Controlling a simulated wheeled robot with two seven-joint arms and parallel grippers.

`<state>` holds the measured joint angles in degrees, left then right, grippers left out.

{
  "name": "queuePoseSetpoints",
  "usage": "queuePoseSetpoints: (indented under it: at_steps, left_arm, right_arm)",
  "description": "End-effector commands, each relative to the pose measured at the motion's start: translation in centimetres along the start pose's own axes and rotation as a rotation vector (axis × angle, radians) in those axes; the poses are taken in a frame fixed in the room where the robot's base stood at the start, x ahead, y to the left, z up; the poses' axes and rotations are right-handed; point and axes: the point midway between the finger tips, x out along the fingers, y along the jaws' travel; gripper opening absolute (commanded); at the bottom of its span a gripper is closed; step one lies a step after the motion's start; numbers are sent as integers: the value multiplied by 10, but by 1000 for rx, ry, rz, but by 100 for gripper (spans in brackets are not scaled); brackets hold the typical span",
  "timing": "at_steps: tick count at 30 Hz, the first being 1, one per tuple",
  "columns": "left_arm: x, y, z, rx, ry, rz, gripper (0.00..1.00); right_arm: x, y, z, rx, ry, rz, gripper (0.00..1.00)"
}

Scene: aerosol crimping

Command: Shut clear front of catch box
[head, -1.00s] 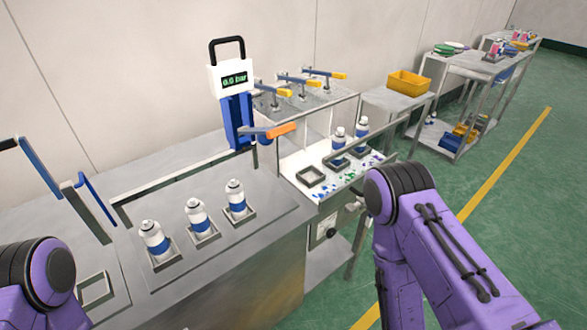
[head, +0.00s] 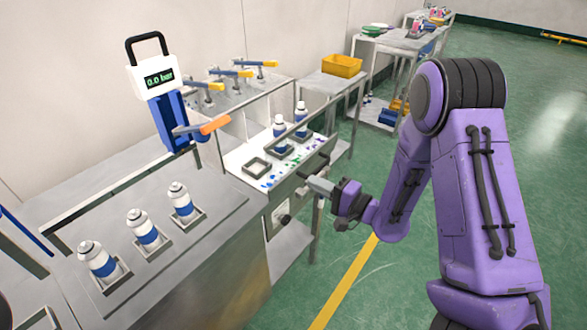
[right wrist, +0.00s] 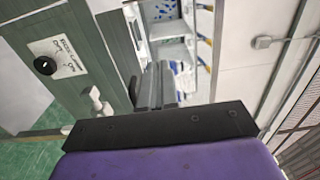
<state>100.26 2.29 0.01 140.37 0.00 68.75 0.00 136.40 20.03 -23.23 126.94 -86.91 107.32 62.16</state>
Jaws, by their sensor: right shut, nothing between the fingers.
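The catch box (head: 251,182) appears to be the white, paint-spotted bay right of the crimping bench in the head view. A thin grey rail (head: 335,109) runs along it. I cannot clearly make out the clear front or how far it stands open. My right gripper (head: 311,182) is shut and empty, at the front side of the bay near a dark handle-like part; contact cannot be told. In the right wrist view its grey fingers (right wrist: 155,88) point towards the blue-spotted interior. My left gripper is out of view.
Three white-and-blue cans (head: 141,228) stand in holders on the bench, and two more (head: 280,128) stand in the bay. A knob panel (head: 283,214) is below the bay.

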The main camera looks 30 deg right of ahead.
Motion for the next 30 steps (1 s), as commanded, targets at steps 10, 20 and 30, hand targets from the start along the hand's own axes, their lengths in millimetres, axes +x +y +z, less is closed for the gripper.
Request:
queuePoseSetpoints:
  at_steps: [10,20,30]
  left_arm:
    - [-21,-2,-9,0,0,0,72]
    - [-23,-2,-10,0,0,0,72]
    - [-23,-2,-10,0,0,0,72]
  right_arm:
    - [68,-2,0,-3,-1,2,0]
    - [82,0,0,-2,1,1,0]
    - [82,0,-3,-2,7,0,0]
